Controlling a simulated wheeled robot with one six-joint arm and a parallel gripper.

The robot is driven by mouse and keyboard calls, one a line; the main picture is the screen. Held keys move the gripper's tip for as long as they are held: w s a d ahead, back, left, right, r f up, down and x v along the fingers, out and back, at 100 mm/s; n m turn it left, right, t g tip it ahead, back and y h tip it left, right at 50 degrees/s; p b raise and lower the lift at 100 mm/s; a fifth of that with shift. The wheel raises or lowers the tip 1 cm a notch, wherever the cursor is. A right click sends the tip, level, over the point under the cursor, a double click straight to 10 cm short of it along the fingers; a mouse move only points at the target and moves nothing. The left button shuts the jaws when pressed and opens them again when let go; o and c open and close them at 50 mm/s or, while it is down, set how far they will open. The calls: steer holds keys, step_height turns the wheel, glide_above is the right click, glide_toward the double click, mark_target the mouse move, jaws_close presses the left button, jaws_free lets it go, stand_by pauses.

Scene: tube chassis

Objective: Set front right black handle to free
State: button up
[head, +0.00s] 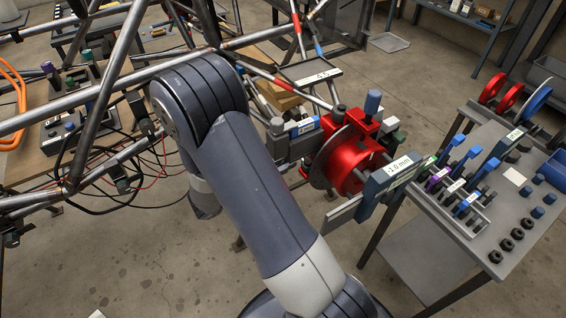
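A tube chassis (70,187) of grey metal tubes fills the left and upper middle. Small dark clamp-like fittings sit on its tubes, one at the lower corner (122,184) and one higher up (143,126). A red hub assembly (345,160) with a metal disc is mounted at the chassis's right side. A dark upright knob (397,138) stands beside the hub. I cannot tell which dark part is the front right black handle. My arm rises from the bottom and bends down behind itself; my gripper is hidden.
A grey trolley (480,235) with blue tools, black nuts and red and blue discs stands right. A plate marked "-1.0 mm" (392,172) juts from the hub towards it. Loose cables (110,150) hang at left. The floor at lower left (130,265) is mostly clear.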

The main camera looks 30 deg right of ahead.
jaws_close()
steer(key=p, duration=0.1)
steer(key=r+y+p, duration=0.1)
steer(key=shift+a+r+p, duration=0.1)
steer(key=shift+a+p, duration=0.15)
steer(key=shift+p, duration=0.15)
steer(key=y+p, duration=0.2)
steer(key=p, duration=0.1)
steer(key=shift+a+r+y, duration=0.3)
steer(key=shift+a+r, duration=0.05)
steer(key=shift+a+f+y+p, duration=0.2)
steer(key=shift+y+p, duration=0.25)
steer(key=shift+y, duration=0.15)
steer(key=shift+o, duration=2.3)
jaws_free()
